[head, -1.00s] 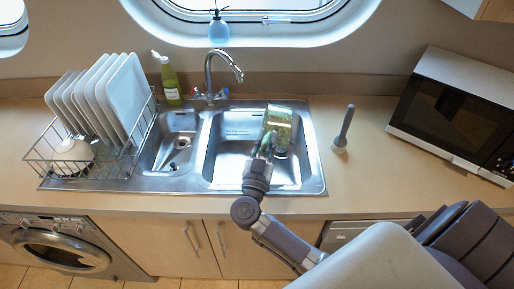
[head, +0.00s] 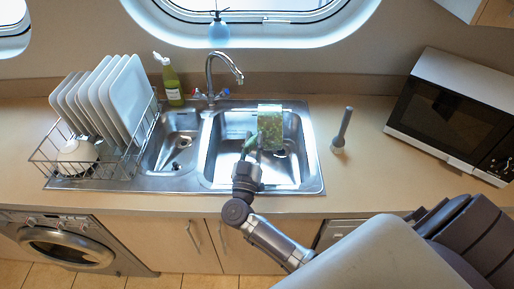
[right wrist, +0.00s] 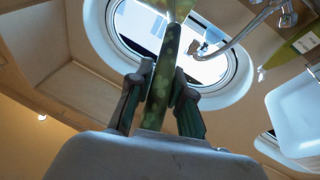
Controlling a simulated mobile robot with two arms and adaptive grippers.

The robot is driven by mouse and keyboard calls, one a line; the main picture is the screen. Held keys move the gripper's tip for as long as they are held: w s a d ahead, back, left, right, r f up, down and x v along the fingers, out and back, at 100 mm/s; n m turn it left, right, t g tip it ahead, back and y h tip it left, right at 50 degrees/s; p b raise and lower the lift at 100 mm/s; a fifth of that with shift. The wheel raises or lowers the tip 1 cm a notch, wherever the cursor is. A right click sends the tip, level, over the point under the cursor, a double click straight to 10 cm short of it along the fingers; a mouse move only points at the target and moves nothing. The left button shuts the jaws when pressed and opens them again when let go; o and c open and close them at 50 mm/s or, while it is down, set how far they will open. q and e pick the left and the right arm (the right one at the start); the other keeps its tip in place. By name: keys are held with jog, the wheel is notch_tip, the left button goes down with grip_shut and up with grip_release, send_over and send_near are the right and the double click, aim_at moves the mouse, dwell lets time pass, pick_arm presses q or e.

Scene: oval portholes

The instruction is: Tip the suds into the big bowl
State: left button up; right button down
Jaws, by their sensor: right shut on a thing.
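The big bowl (head: 225,158) is the wide right basin of the steel sink. A green mottled, box-like container (head: 270,124) is over the right part of this basin. My right gripper (head: 253,148) is shut on it, coming in from the front. In the right wrist view, both fingers of my gripper (right wrist: 160,98) press on a thin green part of the container (right wrist: 157,100). The container's inside and any suds cannot be made out. My left gripper is not in view.
The faucet (head: 210,75) stands behind the basins. A small basin (head: 180,145) and a dish rack (head: 75,170) with plates are left. A green bottle (head: 172,82) stands behind. A grey upright tool (head: 342,130) and a microwave (head: 455,118) are right.

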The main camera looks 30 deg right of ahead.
jog(key=shift+a+r, duration=0.1)
jog(key=shift+r, duration=0.1)
jog(key=shift+f, duration=0.1)
jog(key=s+d+f+m+g+p, duration=0.2)
jog(key=s+d+m, duration=0.5)
jog(key=d+m, duration=0.3)
jog(key=s+d+f+m+g+y+p, duration=0.1)
jog(key=s+d+f+m+g+p, duration=0.1)
jog(key=s+d+m, duration=0.5)
jog(key=shift+d+f+m+g+y, duration=0.3)
jog(key=shift+d+f+m+g, duration=0.5)
jog(key=shift+d+m, duration=1.2)
jog(key=shift+s+d+n, duration=0.1)
jog(key=shift+d+n, duration=0.2)
jog(key=shift+n, duration=0.1)
